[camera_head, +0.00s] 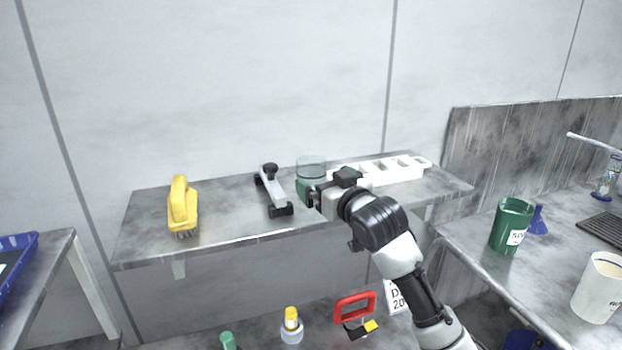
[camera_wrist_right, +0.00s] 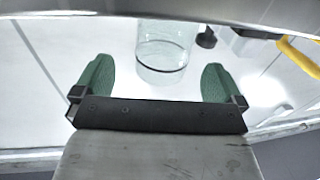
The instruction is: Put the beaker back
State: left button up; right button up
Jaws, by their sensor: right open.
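A clear glass beaker (camera_head: 311,168) stands on the wall shelf, just beyond my right gripper. In the right wrist view the beaker (camera_wrist_right: 163,50) is upright, ahead of and between the two green fingertips. My right gripper (camera_head: 308,190) is open, with its fingers spread wider than the beaker in the right wrist view (camera_wrist_right: 158,82). I see no finger touching the beaker. In the head view the gripper hides part of the beaker's lower side. My left gripper does not show.
The shelf (camera_head: 230,224) also holds a yellow brush (camera_head: 182,206), a grey and black tool (camera_head: 273,190) and a white compartment tray (camera_head: 398,170). A green beaker (camera_head: 511,226) and a white jug (camera_head: 599,288) stand on the right bench. A red-handled tool (camera_head: 355,307) lies below.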

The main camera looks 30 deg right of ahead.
aim_at(320, 181)
jog(key=shift+w+a, duration=0.1)
jog(key=shift+w, duration=0.3)
jog(key=w, duration=0.1)
jog(key=w+p, duration=0.2)
jog(key=shift+w+f, duration=0.25)
jog(key=shift+w, duration=0.05)
jog(key=shift+w+f, duration=0.15)
jog(key=shift+w, duration=0.25)
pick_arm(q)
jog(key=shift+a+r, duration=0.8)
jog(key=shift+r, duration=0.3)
pick_arm(e)
jog(key=shift+s, duration=0.15)
jog(key=shift+c, duration=0.2)
jog(key=shift+c, duration=1.2)
jog(key=c, duration=0.8)
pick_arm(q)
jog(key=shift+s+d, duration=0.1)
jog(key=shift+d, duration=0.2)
